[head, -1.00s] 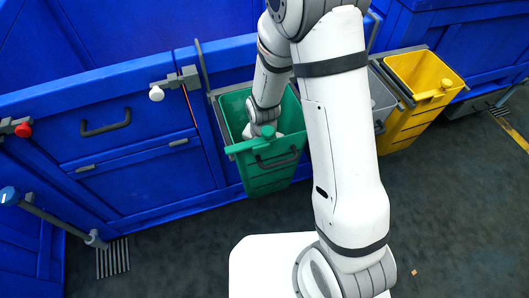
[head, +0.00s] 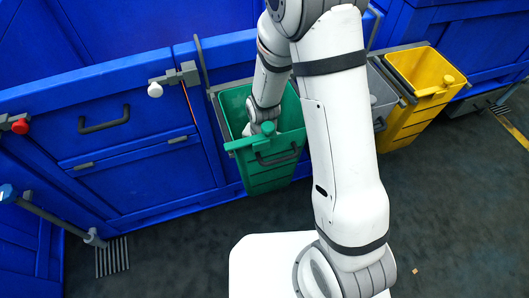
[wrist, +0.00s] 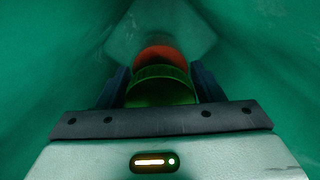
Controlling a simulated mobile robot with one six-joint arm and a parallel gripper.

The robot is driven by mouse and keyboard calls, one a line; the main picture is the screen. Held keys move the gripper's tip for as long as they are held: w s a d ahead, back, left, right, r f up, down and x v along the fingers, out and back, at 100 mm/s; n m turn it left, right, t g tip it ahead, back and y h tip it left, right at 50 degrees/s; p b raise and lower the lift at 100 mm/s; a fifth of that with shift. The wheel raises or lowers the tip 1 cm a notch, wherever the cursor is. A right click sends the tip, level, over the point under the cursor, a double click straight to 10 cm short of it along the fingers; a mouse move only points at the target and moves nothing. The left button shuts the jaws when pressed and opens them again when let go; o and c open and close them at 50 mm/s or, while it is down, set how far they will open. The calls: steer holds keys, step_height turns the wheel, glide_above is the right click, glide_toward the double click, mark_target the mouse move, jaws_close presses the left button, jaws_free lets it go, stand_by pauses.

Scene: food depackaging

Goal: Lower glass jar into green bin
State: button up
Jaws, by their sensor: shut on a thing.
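The green bin (head: 236,106) hangs on the front of the blue station in the head view. My arm reaches down into its opening, and the bin's front wall hides my gripper there. In the wrist view, the green bin walls (wrist: 50,75) surround my gripper (wrist: 161,84). Its two dark fingers are shut on the glass jar (wrist: 160,88), which looks round and green-tinted in the dim light. A red-orange part (wrist: 162,54) shows beyond the jar's near rim; I cannot tell whether it is the jar's contents or something below. Contact with the bin floor cannot be made out.
A grey bin (head: 382,99) and a yellow bin (head: 420,70) hang to the right of the green one. A blue cabinet with a dark handle (head: 104,119) stands to the left.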

steer(key=shift+f+b, duration=1.85)
steer(key=shift+f, duration=0.55)
stand_by(0.8)
steer(key=o, duration=1.3)
steer(key=shift+c, duration=0.2)
steer(key=shift+r, duration=0.1)
step_height(320, 180, up, 8)
steer(key=shift+f+p, duration=0.15)
steer(key=shift+p, duration=0.95)
